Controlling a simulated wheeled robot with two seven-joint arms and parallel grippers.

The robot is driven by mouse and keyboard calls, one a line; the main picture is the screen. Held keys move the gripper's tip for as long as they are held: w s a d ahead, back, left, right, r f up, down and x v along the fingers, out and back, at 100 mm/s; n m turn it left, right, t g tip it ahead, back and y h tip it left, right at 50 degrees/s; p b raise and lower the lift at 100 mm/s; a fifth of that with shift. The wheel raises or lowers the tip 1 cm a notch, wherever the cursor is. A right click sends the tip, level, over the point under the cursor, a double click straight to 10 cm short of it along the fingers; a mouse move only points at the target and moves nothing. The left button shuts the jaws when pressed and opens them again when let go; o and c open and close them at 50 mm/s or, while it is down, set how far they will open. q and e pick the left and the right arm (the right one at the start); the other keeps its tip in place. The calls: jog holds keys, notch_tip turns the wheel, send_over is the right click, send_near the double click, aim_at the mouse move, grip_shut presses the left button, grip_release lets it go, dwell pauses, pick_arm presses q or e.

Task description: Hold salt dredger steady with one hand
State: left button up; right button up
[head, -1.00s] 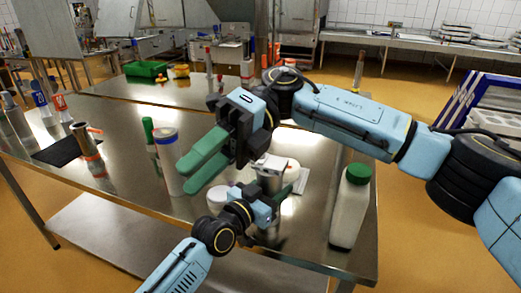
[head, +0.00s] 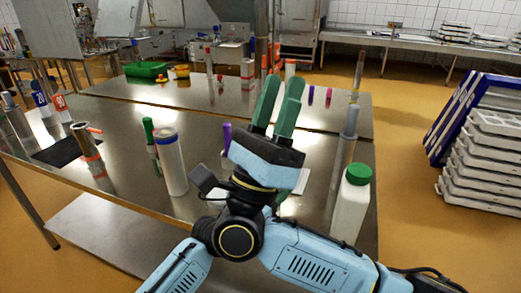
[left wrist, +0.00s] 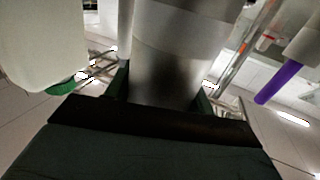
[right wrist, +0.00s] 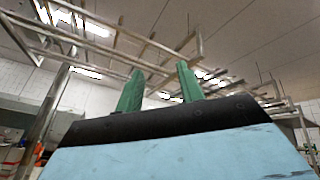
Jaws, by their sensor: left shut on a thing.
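The salt dredger, a plain grey metal cylinder (left wrist: 180,50), fills the middle of the left wrist view. My left gripper (left wrist: 163,95) is shut on it, with a green finger on each side. In the head view the dredger and my left gripper are hidden behind my right gripper and wrist. My right gripper (head: 284,92) points up and away over the table, its two green fingers apart. It also shows in the right wrist view (right wrist: 160,75), with nothing between the fingers.
A white bottle with a green cap (head: 350,205) stands to the right on the steel table (head: 120,165). A blue-rimmed cylinder (head: 170,165) and a green-topped marker (head: 149,140) stand to the left. White racks (head: 480,165) stand beyond the right edge.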

jog(key=w+a+f+n+g+y, duration=0.15)
jog(key=f+g+y, duration=0.25)
jog(key=f+y, duration=0.45)
jog(key=w+a+f+g+y, duration=0.2)
jog(key=f+g+y, duration=0.1)
jog(key=f+y, duration=0.55)
jog(key=shift+h, duration=0.3)
jog(key=w, duration=0.7)
jog(key=w+f, duration=0.1)
jog(key=w, duration=0.3)
jog(key=shift+w+d, duration=0.25)
jog(key=shift+w, duration=0.05)
grip_shut()
